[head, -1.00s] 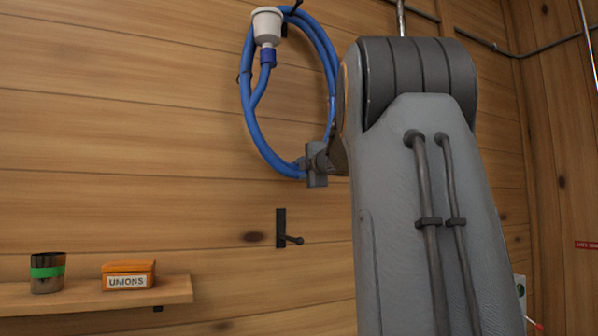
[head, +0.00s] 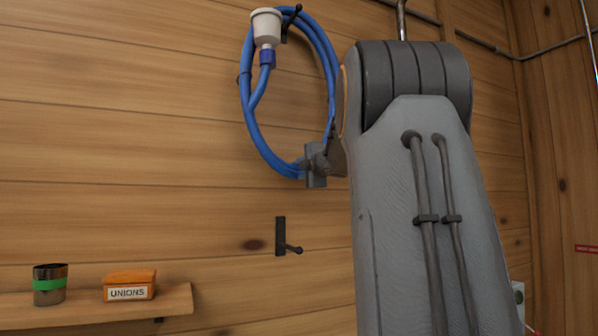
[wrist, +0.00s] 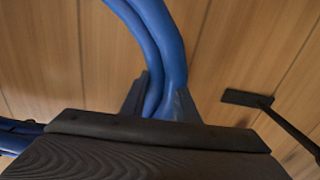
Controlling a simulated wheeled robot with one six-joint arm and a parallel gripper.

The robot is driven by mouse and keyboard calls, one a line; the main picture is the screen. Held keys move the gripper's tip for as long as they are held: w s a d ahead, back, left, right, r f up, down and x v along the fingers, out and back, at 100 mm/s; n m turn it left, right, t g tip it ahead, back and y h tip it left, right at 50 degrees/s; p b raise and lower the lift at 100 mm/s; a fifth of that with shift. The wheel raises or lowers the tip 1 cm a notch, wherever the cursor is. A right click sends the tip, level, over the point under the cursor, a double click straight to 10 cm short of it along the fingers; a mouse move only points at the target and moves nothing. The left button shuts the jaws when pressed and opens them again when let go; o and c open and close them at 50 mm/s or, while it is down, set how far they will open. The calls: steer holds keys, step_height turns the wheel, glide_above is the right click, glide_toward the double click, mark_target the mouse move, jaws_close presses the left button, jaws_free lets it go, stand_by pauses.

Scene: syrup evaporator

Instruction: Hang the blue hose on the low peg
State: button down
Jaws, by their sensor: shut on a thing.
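The blue hose (head: 250,120) is a coiled loop with a white fitting (head: 266,27) at its upper left. Its top is at a dark upper peg (head: 291,22) on the wall; I cannot tell whether it bears on it. My gripper (head: 305,168) is shut on the bottom of the coil. In the wrist view the hose (wrist: 160,40) runs between the two fingers of my gripper (wrist: 160,105). The low peg (head: 282,237) is black, bare, and below my gripper on the wall. A dark peg also shows at the right in the wrist view (wrist: 250,99).
A wooden shelf (head: 100,309) at lower left holds a dark cup with a green band (head: 49,285) and an orange box marked UNIONS (head: 129,286). My arm covers the right of centre.

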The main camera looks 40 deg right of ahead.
steer(key=shift+r+p, duration=0.3)
steer(key=shift+r, duration=0.2)
steer(key=shift+s, duration=0.15)
steer(key=p+v, duration=0.1)
steer(key=v, duration=1.9)
stand_by(1.8)
steer(key=shift+a, duration=0.15)
step_height(320, 180, down, 30)
steer(key=b, duration=2.1)
steer(key=shift+s, duration=0.25)
steer(key=shift+a, duration=0.1)
